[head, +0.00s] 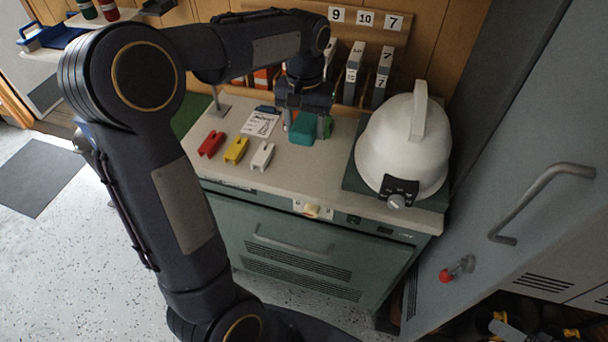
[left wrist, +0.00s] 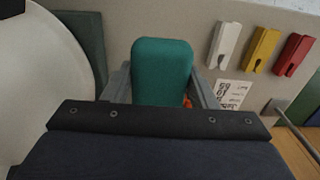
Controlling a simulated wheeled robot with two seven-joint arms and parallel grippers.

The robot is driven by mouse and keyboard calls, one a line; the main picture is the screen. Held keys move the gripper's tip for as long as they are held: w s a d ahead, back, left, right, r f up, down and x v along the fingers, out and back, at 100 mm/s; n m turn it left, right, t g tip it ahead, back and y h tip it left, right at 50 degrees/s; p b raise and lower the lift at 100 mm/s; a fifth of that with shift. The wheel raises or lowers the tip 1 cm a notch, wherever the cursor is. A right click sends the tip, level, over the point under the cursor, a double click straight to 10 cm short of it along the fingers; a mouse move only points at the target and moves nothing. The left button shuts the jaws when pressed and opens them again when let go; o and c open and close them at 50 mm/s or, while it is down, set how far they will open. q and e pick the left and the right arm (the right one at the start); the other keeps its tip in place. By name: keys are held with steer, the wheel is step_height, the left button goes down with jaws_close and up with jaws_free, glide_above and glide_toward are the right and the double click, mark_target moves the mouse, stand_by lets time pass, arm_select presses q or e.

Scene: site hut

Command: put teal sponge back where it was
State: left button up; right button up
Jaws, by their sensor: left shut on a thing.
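The teal sponge (head: 303,129) is between the fingers of my left gripper (head: 305,122), over the counter top near its back. In the left wrist view the sponge (left wrist: 162,70) fills the gap between the two grey fingers (left wrist: 163,88). My left gripper is shut on it. I cannot tell whether the sponge touches the counter (head: 225,160). A small green thing (head: 327,127) shows just right of the sponge, mostly hidden by the gripper. My right gripper is not in either view.
Red (head: 211,144), yellow (head: 236,151) and white (head: 262,156) clips lie left of the sponge, with a printed card (head: 261,123) behind. A white helmet (head: 404,145) on a dark mat (head: 352,180) stands at right. Numbered upright binders (head: 354,75) stand at the back.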

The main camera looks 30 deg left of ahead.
mark_target(305, 171)
arm_select(q)
steer(key=f, duration=0.7)
steer(key=f+b, duration=0.1)
steer(key=f, duration=0.3)
steer(key=shift+s+d+f, duration=0.1)
steer(key=shift+s+d, duration=0.15)
steer(key=shift+s, duration=0.05)
steer(key=shift+f, duration=0.15)
steer(key=o, duration=0.9)
